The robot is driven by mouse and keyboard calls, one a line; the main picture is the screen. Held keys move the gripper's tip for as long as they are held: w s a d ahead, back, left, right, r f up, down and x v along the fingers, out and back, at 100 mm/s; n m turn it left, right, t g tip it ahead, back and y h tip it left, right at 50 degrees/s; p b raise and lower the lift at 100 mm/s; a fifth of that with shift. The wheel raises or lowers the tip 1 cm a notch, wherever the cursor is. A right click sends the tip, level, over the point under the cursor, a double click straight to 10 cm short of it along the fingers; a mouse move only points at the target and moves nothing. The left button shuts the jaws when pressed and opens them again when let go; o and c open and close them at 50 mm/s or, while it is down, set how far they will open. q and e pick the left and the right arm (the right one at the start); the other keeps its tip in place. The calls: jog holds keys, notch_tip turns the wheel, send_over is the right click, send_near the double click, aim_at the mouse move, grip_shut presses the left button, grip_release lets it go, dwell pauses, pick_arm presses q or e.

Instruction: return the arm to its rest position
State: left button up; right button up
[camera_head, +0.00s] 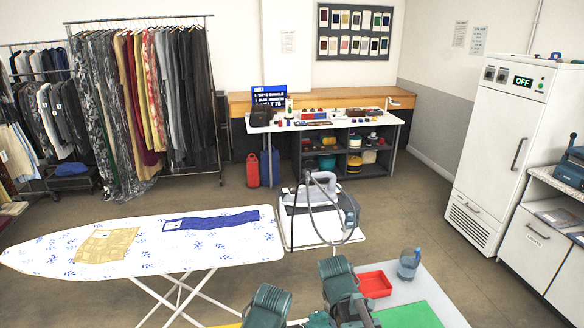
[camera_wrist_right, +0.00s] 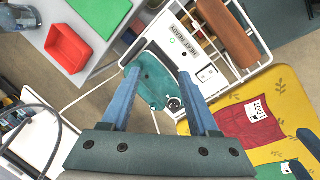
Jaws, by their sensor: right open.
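My right gripper (camera_wrist_right: 160,74) shows in the right wrist view, its two blue fingers spread apart with nothing visibly held. Beyond its fingertips is a teal rounded object (camera_wrist_right: 150,86) beside a white panel labelled HEAT READY (camera_wrist_right: 182,45); I cannot tell the distance between them. In the head view, dark teal links of my arms (camera_head: 338,280) show at the bottom centre, and no fingertips are visible there.
An ironing board (camera_head: 40,259) fills the left. A yellow patterned board (camera_wrist_right: 225,97) shows in the wrist view. Open floor lies beyond.

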jog(key=s+d+m+y, duration=0.25)
jog(key=s+m, duration=0.35)
jog(key=m, duration=0.4)
pick_arm(q)
jog(key=shift+f, duration=0.25)
pick_arm(e)
jog(key=s+a+n+g+h, duration=0.1)
jog(key=s+a+n, duration=0.2)
jog(key=s+a, duration=0.3)
jog(key=a+f, duration=0.1)
jog(key=a, duration=0.3)
jog(key=shift+a+n+g, duration=0.25)
jog(key=shift+n+g, duration=0.05)
jog(key=shift+h, duration=0.25)
